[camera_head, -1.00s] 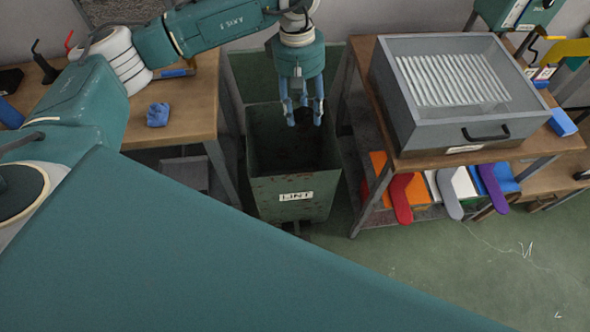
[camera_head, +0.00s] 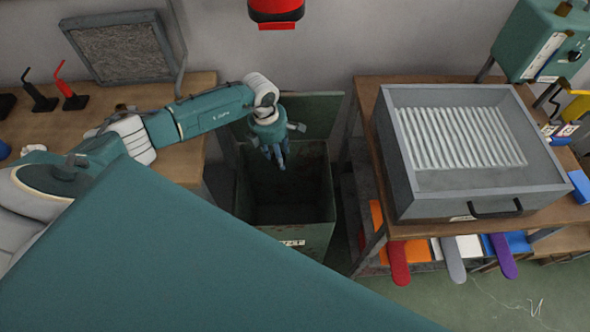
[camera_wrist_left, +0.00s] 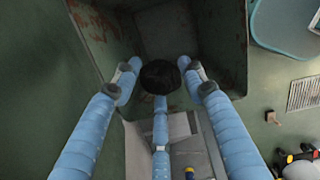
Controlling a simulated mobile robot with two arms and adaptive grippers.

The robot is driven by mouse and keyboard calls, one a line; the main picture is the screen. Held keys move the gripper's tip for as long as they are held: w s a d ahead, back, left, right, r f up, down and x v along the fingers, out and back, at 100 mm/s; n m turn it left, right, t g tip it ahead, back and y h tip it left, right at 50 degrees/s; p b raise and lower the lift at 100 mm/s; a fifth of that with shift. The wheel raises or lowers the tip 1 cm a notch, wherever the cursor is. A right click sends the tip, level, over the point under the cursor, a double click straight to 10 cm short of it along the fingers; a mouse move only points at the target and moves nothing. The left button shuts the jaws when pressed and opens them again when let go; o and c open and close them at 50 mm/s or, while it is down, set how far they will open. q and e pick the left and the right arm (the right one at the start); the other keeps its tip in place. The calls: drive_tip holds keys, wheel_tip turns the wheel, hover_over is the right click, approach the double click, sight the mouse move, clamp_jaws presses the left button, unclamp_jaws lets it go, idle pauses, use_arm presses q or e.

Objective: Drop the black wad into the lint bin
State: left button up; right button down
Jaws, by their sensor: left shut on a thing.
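The lint bin (camera_head: 265,222) is a dark green, rust-specked open box on the floor between two benches; a white label is on its front. My left gripper (camera_head: 277,158) points down at the back left of its mouth. In the left wrist view its blue fingers (camera_wrist_left: 160,82) are closed around the black wad (camera_wrist_left: 159,75), a dark round lump at the fingertips. The bin's rusty walls (camera_wrist_left: 228,50) are around and behind the wad in that view. The wad cannot be made out in the head view. My right gripper is not in view.
A grey tray with a ridged panel (camera_head: 460,135) stands on the right bench. Coloured sock forms (camera_head: 398,265) stick out below it. The left bench (camera_head: 190,95) holds small tools and a framed filter (camera_head: 120,50). A red object (camera_head: 276,10) hangs at the top.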

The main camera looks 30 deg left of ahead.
use_arm(q)
drive_tip(key=shift+s, duration=0.1)
drive_tip(key=shift+f, duration=0.1)
wheel_tip(320, 180, down, 6)
drive_tip(key=b, duration=0.4)
drive_tip(key=o, duration=1)
drive_tip(key=r, duration=0.8)
drive_tip(key=s+a+r, duration=0.1)
drive_tip(key=r, duration=0.3)
drive_tip(key=shift+r, duration=0.15)
